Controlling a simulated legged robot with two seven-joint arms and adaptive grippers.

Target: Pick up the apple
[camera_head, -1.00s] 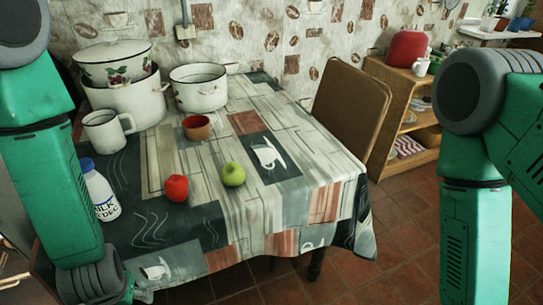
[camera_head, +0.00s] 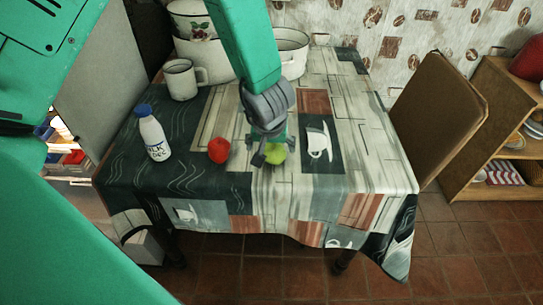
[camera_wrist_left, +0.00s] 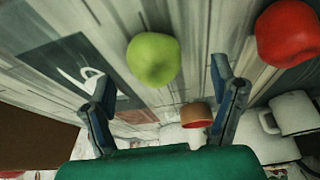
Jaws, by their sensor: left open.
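A green apple (camera_head: 275,155) rests on the cloth-covered table, partly hidden behind my left gripper in the head view. In the left wrist view the green apple (camera_wrist_left: 154,59) shows whole, beyond and roughly between the spread fingers. A red apple (camera_head: 218,150) lies to its left on the table; it shows at the upper right in the left wrist view (camera_wrist_left: 288,33). My left gripper (camera_head: 271,150) points down over the green apple, open, with nothing held; its open fingers also show in the left wrist view (camera_wrist_left: 163,78). My right gripper is not in view.
A milk bottle (camera_head: 153,135) stands left of the red apple, with a white mug (camera_head: 181,80) behind it. White enamel pots (camera_head: 292,50) stand at the back. A brown cup (camera_wrist_left: 196,115) shows in the left wrist view. The table's right side is clear.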

